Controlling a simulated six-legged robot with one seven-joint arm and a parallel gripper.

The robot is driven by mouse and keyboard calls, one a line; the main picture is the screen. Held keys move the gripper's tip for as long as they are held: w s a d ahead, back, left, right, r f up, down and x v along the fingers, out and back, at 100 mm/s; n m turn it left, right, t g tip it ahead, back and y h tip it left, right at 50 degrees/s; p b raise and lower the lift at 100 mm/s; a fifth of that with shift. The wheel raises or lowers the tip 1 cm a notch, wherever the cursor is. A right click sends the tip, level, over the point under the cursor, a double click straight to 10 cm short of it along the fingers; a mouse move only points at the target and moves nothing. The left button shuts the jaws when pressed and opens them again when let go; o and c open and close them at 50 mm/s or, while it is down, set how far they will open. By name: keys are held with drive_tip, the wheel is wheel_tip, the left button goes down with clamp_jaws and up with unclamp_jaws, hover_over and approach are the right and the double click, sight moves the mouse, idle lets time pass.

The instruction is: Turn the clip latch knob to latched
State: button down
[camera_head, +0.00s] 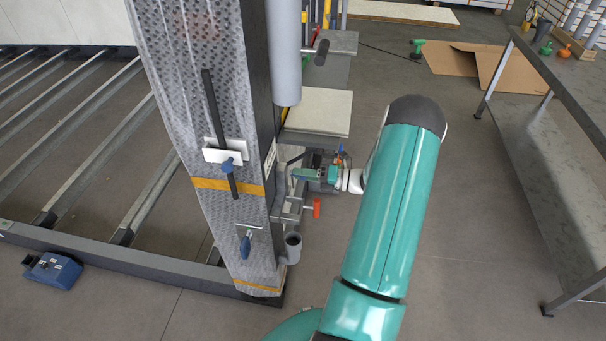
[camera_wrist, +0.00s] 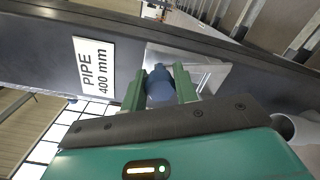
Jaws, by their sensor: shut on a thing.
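A dark blue knob (camera_wrist: 160,88) is in the middle of the wrist view, in front of a light metal bracket (camera_wrist: 212,72) on a dark beam. My gripper (camera_wrist: 160,74) has its two green fingers on either side of the knob, shut on it. In the head view my gripper (camera_head: 303,173) reaches from the right to the side of the upright post (camera_head: 225,205). The knob cannot be made out there. How far it is turned is not clear.
A "PIPE 400 mm" label (camera_wrist: 94,66) is on the beam. A grey pipe (camera_head: 286,50) runs along the post, and an orange-red handle (camera_head: 316,207) sits below my gripper. A grey workbench (camera_head: 570,85) stands at right. Open floor lies between bench and arm.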

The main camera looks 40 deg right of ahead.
drive_tip(key=shift+f+m, duration=0.1)
drive_tip(key=shift+m, duration=1.4)
drive_tip(key=shift+s, duration=0.1)
drive_tip(key=c, duration=1.1)
unclamp_jaws()
drive_tip(key=v, duration=1.3)
drive_tip(key=shift+s+d, duration=0.25)
drive_tip(key=shift+s, duration=0.1)
